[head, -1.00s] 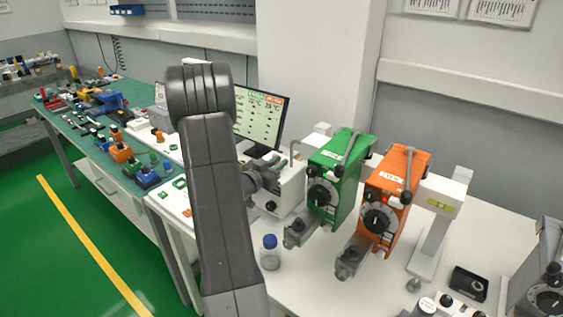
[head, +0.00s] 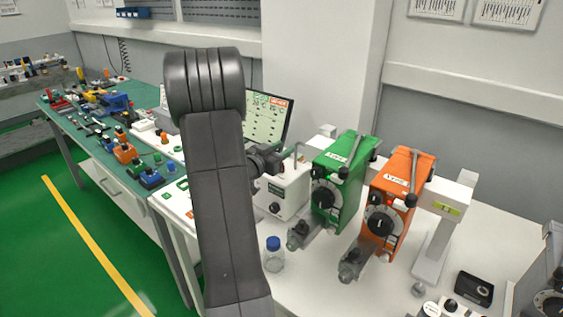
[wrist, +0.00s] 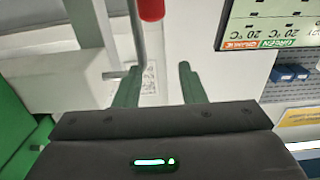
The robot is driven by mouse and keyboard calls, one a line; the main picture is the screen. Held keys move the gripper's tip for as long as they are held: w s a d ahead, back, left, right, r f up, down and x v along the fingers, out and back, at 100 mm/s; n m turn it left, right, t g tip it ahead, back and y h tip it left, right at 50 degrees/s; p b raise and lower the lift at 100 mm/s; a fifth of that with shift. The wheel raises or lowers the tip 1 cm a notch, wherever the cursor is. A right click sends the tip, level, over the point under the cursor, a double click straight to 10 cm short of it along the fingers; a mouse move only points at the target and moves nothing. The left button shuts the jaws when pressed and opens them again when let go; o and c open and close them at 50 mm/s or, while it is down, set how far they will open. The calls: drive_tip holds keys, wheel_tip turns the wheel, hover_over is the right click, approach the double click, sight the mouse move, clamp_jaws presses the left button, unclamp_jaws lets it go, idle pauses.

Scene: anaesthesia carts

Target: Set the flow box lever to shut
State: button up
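The flow box appears to be the white box (head: 284,192) left of the green vaporizer, with a dark knob low on its front. A thin grey rod, likely its lever, rises at its top right. In the head view my gripper (head: 268,158) is at the upper left of the box, partly hidden by my arm. I cannot tell whether a finger touches the rod.
The green vaporizer (head: 341,182) and orange vaporizer (head: 396,203) stand to the right. A monitor (head: 266,118) is close behind my gripper. A blue-capped bottle (head: 273,262) stands in front of the box.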

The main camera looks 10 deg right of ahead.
sight(284, 179)
drive_tip(key=shift+r, duration=2.1)
drive_tip(key=shift+f, duration=0.1)
drive_tip(key=c, duration=0.5)
drive_tip(key=shift+s+f+m+b, duration=0.25)
drive_tip(key=shift+s+m+b, duration=0.05)
drive_tip(key=shift+b, duration=0.1)
clamp_jaws()
drive_tip(key=s+a+f+m+t+y+b, duration=0.3)
drive_tip(key=s+f+m+b, duration=0.65)
drive_tip(key=s+m, duration=0.5)
drive_tip(key=w+d+p, duration=0.1)
drive_tip(key=w, duration=0.2)
drive_tip(key=w+d+p, duration=0.1)
drive_tip(key=w, duration=0.3)
drive_tip(key=w+d+p, duration=0.1)
drive_tip(key=w, duration=0.2)
drive_tip(key=shift+w+d+f+p, duration=0.2)
drive_tip(key=shift+d+f+p, duration=0.05)
drive_tip(key=shift+d+p, duration=0.15)
drive_tip(key=shift+w+a, duration=0.3)
drive_tip(key=shift+w, duration=0.1)
